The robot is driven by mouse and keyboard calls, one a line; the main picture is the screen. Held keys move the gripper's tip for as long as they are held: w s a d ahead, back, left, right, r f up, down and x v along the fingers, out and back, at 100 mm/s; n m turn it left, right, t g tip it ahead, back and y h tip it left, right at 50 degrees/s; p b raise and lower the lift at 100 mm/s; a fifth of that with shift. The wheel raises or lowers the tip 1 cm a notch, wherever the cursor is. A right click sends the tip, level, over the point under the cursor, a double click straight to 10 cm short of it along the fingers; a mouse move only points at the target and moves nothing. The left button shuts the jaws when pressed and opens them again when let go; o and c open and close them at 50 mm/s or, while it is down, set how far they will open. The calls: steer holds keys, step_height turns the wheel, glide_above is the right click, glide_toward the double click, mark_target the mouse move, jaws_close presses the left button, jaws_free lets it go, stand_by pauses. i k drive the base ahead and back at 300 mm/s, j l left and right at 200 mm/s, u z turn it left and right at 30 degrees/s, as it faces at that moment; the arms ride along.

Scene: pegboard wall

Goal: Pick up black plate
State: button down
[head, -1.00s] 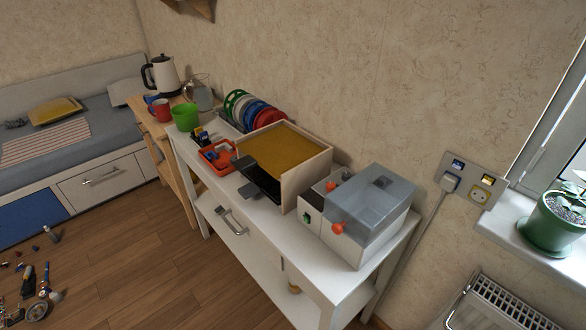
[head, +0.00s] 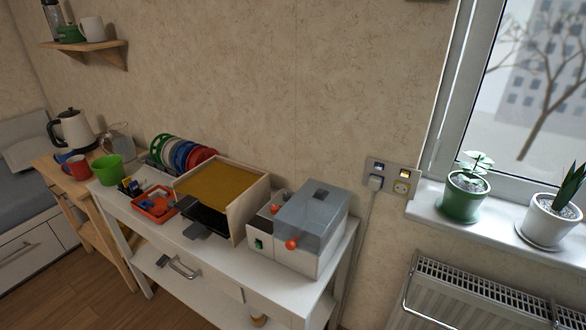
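A flat black plate (head: 208,220) lies on the white table, against the front of a wooden box with a yellow panel (head: 222,187). A dark grey piece (head: 195,230) sticks out at its front left. Several round discs in green, white, blue and red stand on edge in a rack (head: 182,153) behind the box's left side; I cannot make out a black one among them. My gripper is not in view.
A radiator (head: 490,295) and potted plants (head: 464,195) are at right. Wooden floor shows at lower left.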

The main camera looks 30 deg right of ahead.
mark_target(204, 217)
steer(key=z, duration=4.4)
steer(key=u, duration=4.4)
steer(key=i+j+u, duration=0.1)
steer(key=i, duration=0.25)
steer(key=i+j+u, duration=0.15)
steer(key=i, duration=0.2)
